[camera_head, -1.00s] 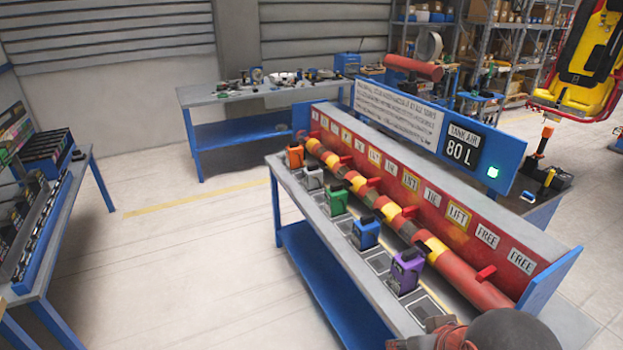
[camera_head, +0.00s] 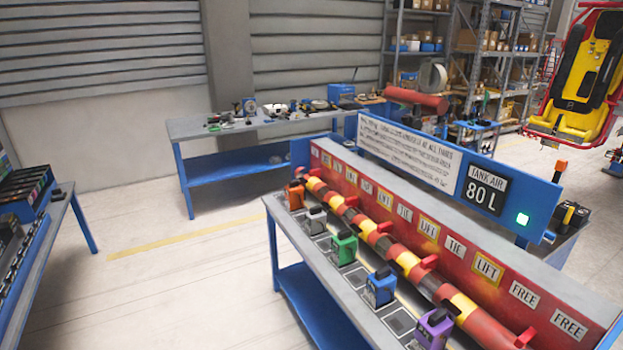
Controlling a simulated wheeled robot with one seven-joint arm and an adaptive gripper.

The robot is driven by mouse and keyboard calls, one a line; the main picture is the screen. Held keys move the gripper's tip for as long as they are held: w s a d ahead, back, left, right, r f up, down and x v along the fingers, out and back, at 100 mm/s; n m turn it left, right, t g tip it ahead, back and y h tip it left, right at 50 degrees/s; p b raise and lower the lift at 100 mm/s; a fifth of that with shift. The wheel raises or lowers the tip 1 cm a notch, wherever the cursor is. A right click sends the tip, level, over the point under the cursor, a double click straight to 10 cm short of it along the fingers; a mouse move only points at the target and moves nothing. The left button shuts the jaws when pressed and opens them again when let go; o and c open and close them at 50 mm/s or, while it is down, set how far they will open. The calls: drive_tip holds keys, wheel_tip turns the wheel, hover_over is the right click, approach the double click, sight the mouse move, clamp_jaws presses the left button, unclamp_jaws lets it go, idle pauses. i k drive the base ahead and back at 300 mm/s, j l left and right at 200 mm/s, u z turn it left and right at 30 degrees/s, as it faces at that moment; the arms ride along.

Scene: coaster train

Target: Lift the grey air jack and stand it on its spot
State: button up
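The grey air jack (camera_head: 314,220) is a small light-grey block with a dark top. It stands on the near strip of the long bench (camera_head: 282,216), between the orange jack (camera_head: 294,196) and the green jack (camera_head: 343,248). The blue jack (camera_head: 380,288) and the purple jack (camera_head: 433,329) stand further along the same row. Dark square spots with pale outlines, such as one bare square (camera_head: 399,322), lie along this strip. I cannot tell which spot belongs to the grey jack. My gripper is not in view.
A red and yellow banded pipe (camera_head: 408,262) runs behind the jacks, before a red board with FREE, TIE and LIFT labels. A sign reads TANK AIR 80 L (camera_head: 484,190). A side bench (camera_head: 50,245) stands at left, with open floor (camera_head: 170,285) between.

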sight(317, 220)
drive_tip(key=i+j+z, duration=0.1)
drive_tip(key=i+j, duration=0.2)
drive_tip(key=i+j+z, duration=0.15)
drive_tip(key=i+j, duration=0.2)
drive_tip(key=i, duration=0.15)
drive_tip(key=i+j+z, duration=0.1)
drive_tip(key=i+j, duration=0.25)
drive_tip(key=i+j+z, duration=0.15)
drive_tip(key=i+j, duration=0.2)
drive_tip(key=i+j+z, duration=0.1)
drive_tip(key=i+j, duration=0.25)
drive_tip(key=j, duration=0.2)
drive_tip(key=i+j+z, duration=0.15)
drive_tip(key=i+j, duration=0.15)
drive_tip(key=j, duration=0.2)
drive_tip(key=i+j+z, duration=0.1)
drive_tip(key=i+j, duration=0.2)
drive_tip(key=j, duration=0.2)
drive_tip(key=i+j+z, duration=0.1)
drive_tip(key=i+j, duration=0.15)
drive_tip(key=j, duration=0.3)
